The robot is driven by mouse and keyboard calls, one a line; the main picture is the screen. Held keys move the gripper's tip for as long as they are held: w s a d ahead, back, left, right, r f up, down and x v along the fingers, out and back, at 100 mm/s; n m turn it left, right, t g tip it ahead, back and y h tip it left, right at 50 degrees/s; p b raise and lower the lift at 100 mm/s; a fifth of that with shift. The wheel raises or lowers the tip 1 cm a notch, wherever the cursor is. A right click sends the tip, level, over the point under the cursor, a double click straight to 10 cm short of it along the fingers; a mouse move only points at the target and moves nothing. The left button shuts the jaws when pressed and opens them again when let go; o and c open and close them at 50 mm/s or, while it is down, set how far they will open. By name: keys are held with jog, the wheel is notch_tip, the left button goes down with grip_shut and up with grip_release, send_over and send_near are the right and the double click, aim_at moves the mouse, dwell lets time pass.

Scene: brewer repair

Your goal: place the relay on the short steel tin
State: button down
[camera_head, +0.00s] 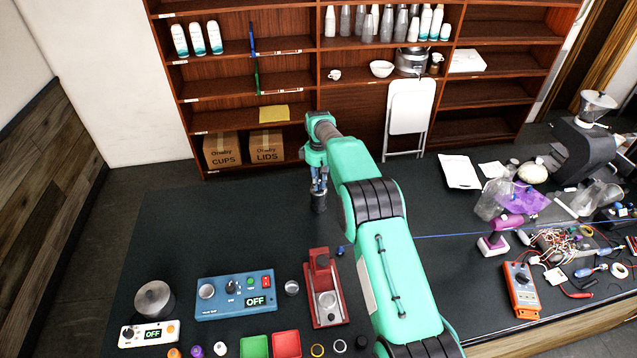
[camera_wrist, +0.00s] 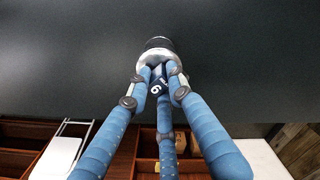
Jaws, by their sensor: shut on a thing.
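My gripper (camera_head: 318,184) is at the back of the dark counter and points down. The fingers hide much of the relay.
A blue control box (camera_head: 235,293), a red press-like stand (camera_head: 324,288) and a small metal cup (camera_head: 292,288) stand nearer the front. A purple drill (camera_head: 499,232) and an orange multimeter (camera_head: 522,288) are at the right. The counter left of my gripper is clear.

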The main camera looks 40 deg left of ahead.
aim_at(319, 182)
jog(key=shift+f, duration=0.15)
jog(key=c, duration=1.6)
grip_release()
jog(key=shift+o, duration=0.2)
notch_tip(319, 182, up, 12)
jog(key=b, duration=0.1)
jog(key=shift+r+b, duration=0.2)
jog(key=shift+b, duration=0.15)
